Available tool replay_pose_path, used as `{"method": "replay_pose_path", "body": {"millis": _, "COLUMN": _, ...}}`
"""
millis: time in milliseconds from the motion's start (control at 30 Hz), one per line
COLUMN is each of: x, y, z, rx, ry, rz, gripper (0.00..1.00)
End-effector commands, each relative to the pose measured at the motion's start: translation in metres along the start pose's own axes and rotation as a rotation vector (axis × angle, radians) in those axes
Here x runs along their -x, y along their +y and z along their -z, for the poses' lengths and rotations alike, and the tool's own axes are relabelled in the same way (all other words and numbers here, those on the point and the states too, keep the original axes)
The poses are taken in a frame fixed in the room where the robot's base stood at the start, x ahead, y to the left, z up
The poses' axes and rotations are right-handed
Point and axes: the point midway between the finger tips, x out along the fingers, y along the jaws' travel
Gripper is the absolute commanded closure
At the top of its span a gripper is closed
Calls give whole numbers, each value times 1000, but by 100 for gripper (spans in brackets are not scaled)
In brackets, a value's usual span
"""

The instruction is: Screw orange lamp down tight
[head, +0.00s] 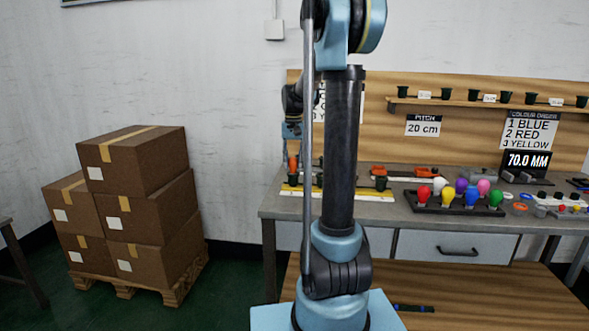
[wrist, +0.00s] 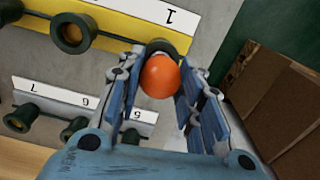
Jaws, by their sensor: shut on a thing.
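The orange lamp (wrist: 160,76) is between the two fingers of my gripper (wrist: 163,64) in the wrist view. A dark green socket (wrist: 162,46) shows just beyond the lamp, at the end of a yellow strip (wrist: 113,28) near the number 1. The lamp lines up with this socket; its base is hidden behind its round bulb, so the thread depth cannot be seen. In the head view the orange lamp (head: 293,163) shows at the bench's left end, below my gripper, which is partly hidden by my arm.
Another socket (wrist: 72,33) on the yellow strip stands close to my gripper. A white numbered strip (wrist: 75,98) holds several sockets. A tray of coloured lamps (head: 447,203) lies on the bench (head: 272,205). Stacked boxes (head: 140,170) stand left of the bench.

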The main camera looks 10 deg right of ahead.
Motion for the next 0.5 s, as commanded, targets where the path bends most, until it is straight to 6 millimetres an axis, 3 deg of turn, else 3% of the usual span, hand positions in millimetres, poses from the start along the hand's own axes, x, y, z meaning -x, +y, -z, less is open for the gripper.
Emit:
{"method": "replay_pose_path", "body": {"millis": 133, "x": 0, "y": 0, "z": 0, "rx": -131, "ry": 0, "rz": 0, "gripper": 84}}
{"method": "replay_pose_path", "body": {"millis": 167, "x": 0, "y": 0, "z": 0, "rx": -135, "ry": 0, "rz": 0, "gripper": 62}}
{"method": "replay_pose_path", "body": {"millis": 233, "x": 0, "y": 0, "z": 0, "rx": -131, "ry": 0, "rz": 0, "gripper": 46}}
{"method": "replay_pose_path", "body": {"millis": 267, "x": 0, "y": 0, "z": 0, "rx": -131, "ry": 0, "rz": 0, "gripper": 43}}
{"method": "replay_pose_path", "body": {"millis": 500, "x": 0, "y": 0, "z": 0, "rx": -130, "ry": 0, "rz": 0, "gripper": 43}}
